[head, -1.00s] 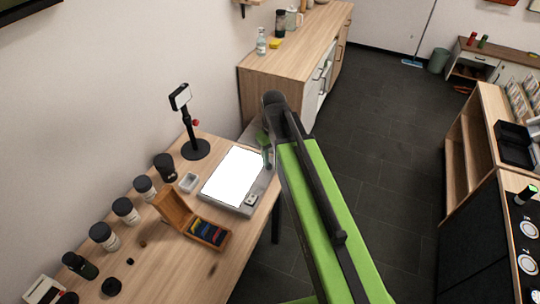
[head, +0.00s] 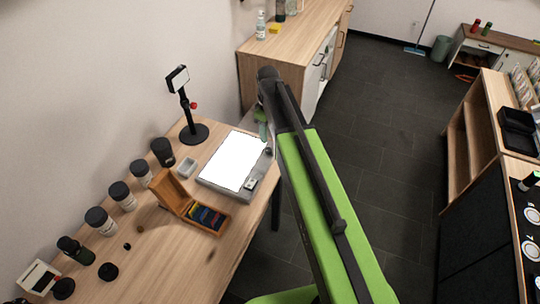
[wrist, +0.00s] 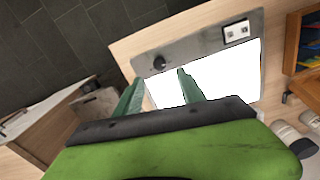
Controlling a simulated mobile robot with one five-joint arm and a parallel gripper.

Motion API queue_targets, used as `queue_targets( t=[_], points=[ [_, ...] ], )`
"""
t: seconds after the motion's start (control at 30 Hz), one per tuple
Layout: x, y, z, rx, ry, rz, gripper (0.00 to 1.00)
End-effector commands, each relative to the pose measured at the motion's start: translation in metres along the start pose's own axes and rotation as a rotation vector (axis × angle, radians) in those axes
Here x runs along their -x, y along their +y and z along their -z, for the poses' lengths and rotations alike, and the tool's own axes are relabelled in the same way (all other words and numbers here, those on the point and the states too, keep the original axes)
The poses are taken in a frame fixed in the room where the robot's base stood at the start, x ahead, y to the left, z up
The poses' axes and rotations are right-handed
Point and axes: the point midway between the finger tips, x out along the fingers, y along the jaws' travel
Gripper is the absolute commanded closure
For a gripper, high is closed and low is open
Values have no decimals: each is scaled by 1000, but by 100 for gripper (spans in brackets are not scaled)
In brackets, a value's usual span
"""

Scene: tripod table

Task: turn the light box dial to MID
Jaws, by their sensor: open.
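The light box (head: 214,189) is a grey slab with a glowing white panel, lying on the wooden table. It also shows in the wrist view (wrist: 199,44). Its dial (wrist: 159,63) is a small dark knob on the grey rim; its setting and any marks are too small to read. My gripper (wrist: 160,92) is open and empty, its two green fingers spread over the box, with the dial just beyond the gap between them. I cannot tell whether a finger touches the box.
A pale rectangular fitting (wrist: 236,32) sits on the same rim. An open wooden case (head: 206,217) with coloured slips lies beside the box. A black stand (head: 194,132), a small grey dish (head: 186,167) and several dark-lidded jars (head: 141,170) stand behind. Dark floor (head: 375,140) is free to the right.

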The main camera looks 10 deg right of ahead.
Motion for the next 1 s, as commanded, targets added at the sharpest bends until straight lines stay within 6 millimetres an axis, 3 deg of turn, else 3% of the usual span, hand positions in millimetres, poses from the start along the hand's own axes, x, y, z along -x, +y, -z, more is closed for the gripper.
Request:
queue_targets(
  t=[0.03, 0.3, 0.4, 0.73, 1.0],
  points=[
    [-22, 0, 0, 0, 0, 0, 53],
    [-75, 0, 0, -1, 0, 0, 53],
    [-87, 0, 0, -1, 0, 0, 53],
    [-88, 1, -1, -2, 0, 0, 53],
    [-88, 1, -1, -2, 0, 0, 87]
  ],
)
